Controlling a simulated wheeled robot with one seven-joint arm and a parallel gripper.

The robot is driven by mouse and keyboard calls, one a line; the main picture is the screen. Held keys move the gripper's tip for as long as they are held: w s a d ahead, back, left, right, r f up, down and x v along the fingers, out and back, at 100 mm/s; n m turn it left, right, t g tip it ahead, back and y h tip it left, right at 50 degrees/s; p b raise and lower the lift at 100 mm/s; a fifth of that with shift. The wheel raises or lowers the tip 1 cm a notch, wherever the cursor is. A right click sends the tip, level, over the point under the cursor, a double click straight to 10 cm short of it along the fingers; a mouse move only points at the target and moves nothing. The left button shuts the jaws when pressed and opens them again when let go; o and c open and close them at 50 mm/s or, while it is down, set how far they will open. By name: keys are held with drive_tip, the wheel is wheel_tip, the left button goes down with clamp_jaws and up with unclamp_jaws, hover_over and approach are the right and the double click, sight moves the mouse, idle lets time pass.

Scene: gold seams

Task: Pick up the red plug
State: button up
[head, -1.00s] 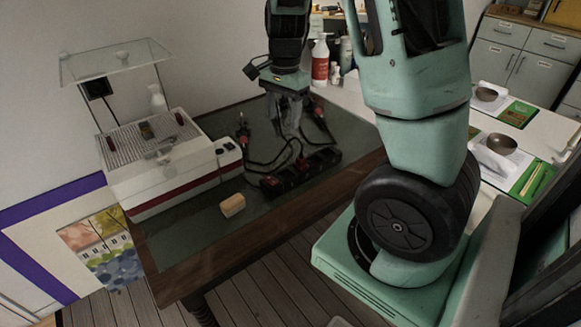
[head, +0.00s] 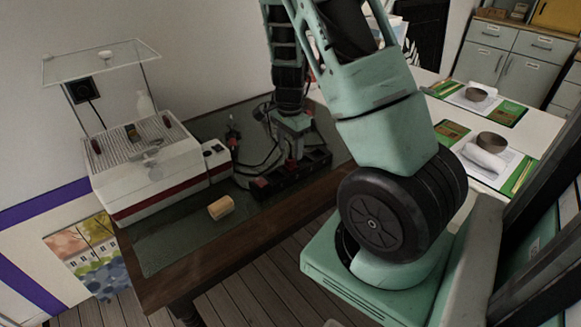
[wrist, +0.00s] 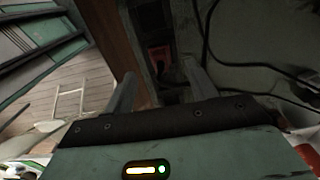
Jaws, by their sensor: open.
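A black power strip (head: 292,177) lies near the front edge of the green-topped table, with a red part (head: 261,184) at its left end. My gripper (head: 297,157) is open, pointing down just above the strip. In the wrist view the strip runs between and beyond my fingers (wrist: 160,72), with a red piece (wrist: 159,54) on it. I cannot tell whether this piece is the plug or a switch. Another small red and black plug-like thing (head: 232,134) is beside the white machine, apart from my gripper. My gripper and forearm hide part of the strip and cables.
Black cables (head: 255,158) loop behind the strip. A white machine (head: 150,165) with a clear raised lid stands at left. A tan block (head: 221,207) lies near the front edge, with bare tabletop (head: 170,240) left of it. A white table with bowls is at right.

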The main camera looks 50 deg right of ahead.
sight(290, 158)
wheel_tip(290, 158, down, 5)
drive_tip(key=shift+d+f, duration=0.1)
drive_tip(key=shift+f, duration=0.05)
clamp_jaws()
